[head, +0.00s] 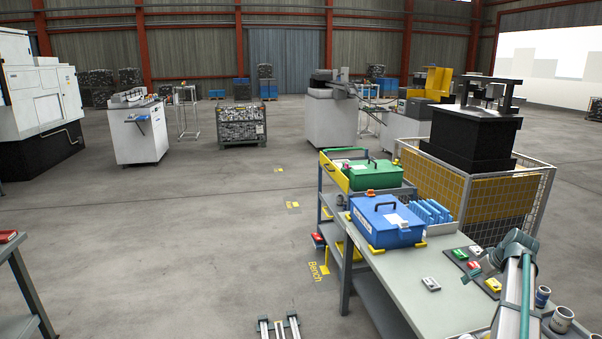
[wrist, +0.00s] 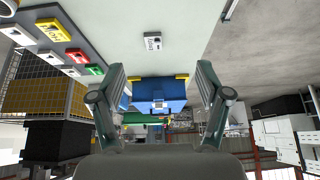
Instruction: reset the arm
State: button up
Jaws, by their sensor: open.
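My gripper (head: 478,270) is at the end of my arm, over the bench at the lower right of the head view. In the wrist view my gripper (wrist: 159,70) shows its two fingers wide apart with nothing between the tips. A blue lidded box (wrist: 157,92) shows beyond the gap, at a distance. No object is held.
A green box (head: 372,174) stands behind. A mesh cage (head: 535,190) is at right. Floor at left is open.

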jog(key=s+a+f+g, duration=0.1)
jog(key=s+a+f, duration=0.1)
jog(key=a+f, duration=0.85)
jog(key=s+a+f+g, duration=0.15)
jog(key=a+f, duration=0.45)
jog(key=a, duration=1)
jog(key=s+a+f+g, duration=0.1)
jog(key=s+a+f, duration=0.35)
jog(key=a, duration=0.25)
jog(key=s+a+f+m+g, duration=0.1)
jog(key=s+a+f, duration=0.2)
jog(key=s+a, duration=0.3)
jog(key=s+a+f+g, duration=0.1)
jog(key=s+a+f, duration=0.2)
jog(key=s+a, duration=0.35)
jog(key=s+a+f+g+b, duration=0.1)
jog(key=s+f+g+b, duration=0.6)
jog(key=s+f, duration=2.1)
jog(key=s+b, duration=0.1)
jog(key=b, duration=0.2)
jog(key=shift+s+a+f+h, duration=0.15)
jog(key=shift+s+f+h, duration=0.05)
jog(key=shift+f+h, duration=0.2)
jog(key=shift+o, duration=0.5)
